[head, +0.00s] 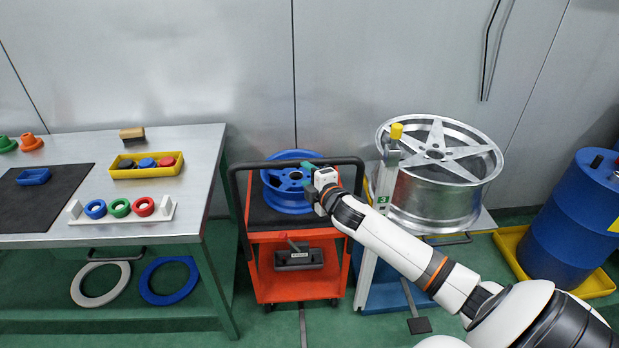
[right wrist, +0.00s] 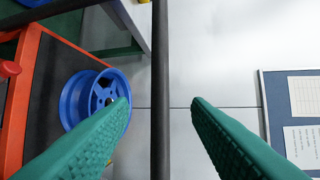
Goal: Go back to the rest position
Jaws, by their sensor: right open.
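My right gripper (head: 307,180) is in the head view, at the end of my right arm that reaches in from the lower right. It is over the red cart, close to the blue wheel. In the right wrist view its two green fingers (right wrist: 160,103) are spread apart with nothing between them but the cart's dark handle bar and the wall behind. The blue wheel (head: 285,200) stands on the cart's dark top, partly covered by the gripper. It also shows in the right wrist view (right wrist: 78,100), left of the fingers. My left gripper is not in view.
The red cart (head: 270,285) has a black handle frame. A big silver wheel (head: 470,160) sits on a stand to the right, with a post beside it. A steel table (head: 190,215) with rings and a yellow tray (head: 124,172) is at left. A blue barrel (head: 565,240) stands at far right.

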